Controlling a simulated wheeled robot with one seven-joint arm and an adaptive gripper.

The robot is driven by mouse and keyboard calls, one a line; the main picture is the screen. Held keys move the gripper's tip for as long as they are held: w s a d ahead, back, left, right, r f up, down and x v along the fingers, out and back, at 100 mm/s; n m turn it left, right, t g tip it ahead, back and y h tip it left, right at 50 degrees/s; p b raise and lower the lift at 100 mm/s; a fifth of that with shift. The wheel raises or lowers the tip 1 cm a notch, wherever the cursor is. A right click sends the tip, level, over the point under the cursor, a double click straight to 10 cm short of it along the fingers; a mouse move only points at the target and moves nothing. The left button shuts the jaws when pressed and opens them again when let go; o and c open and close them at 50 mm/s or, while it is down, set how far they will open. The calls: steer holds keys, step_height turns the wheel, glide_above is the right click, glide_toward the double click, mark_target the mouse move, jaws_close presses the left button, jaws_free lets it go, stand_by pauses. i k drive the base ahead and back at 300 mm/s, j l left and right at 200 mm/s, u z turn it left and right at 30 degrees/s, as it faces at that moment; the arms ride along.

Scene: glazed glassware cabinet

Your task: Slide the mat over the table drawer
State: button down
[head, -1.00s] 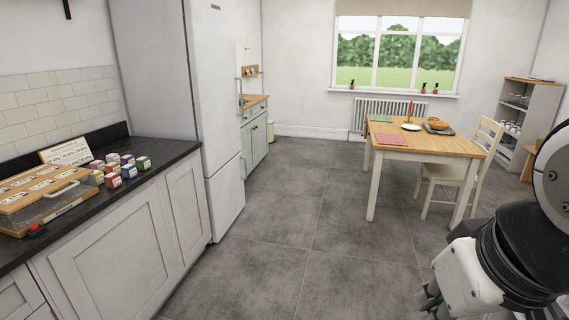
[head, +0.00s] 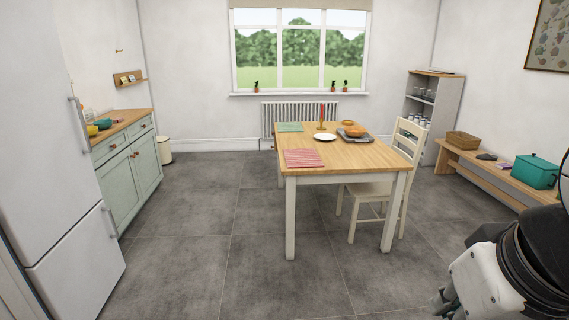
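The wooden-topped table (head: 352,158) with white legs stands ahead, right of centre. A red patterned mat (head: 304,158) lies flat on its near left part, close to the front edge. A green mat (head: 290,127) lies at the far left of the tabletop. The white apron (head: 340,179) under the near edge shows no clear drawer front; I cannot tell where the drawer is. My gripper (head: 440,303) is low at the right, partly hidden by my arm, well short of the table and touching nothing there. Its fingers are too small to read.
On the table are a white plate (head: 325,137), an orange bowl (head: 355,130) and a red candle (head: 322,115). A cream chair (head: 378,193) stands at the right side. A bench (head: 495,174) lies further right, the fridge (head: 60,180) left. The floor before the table is clear.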

mark_target(298, 158)
steer(key=i, duration=1.9)
steer(key=i+u, duration=0.15)
steer(key=i, duration=0.45)
steer(key=i+l+u, duration=0.1)
steer(key=i, duration=0.5)
steer(key=i+l+u, duration=0.15)
steer(key=i, duration=0.4)
steer(key=i+l+u, duration=0.25)
steer(key=i, duration=0.2)
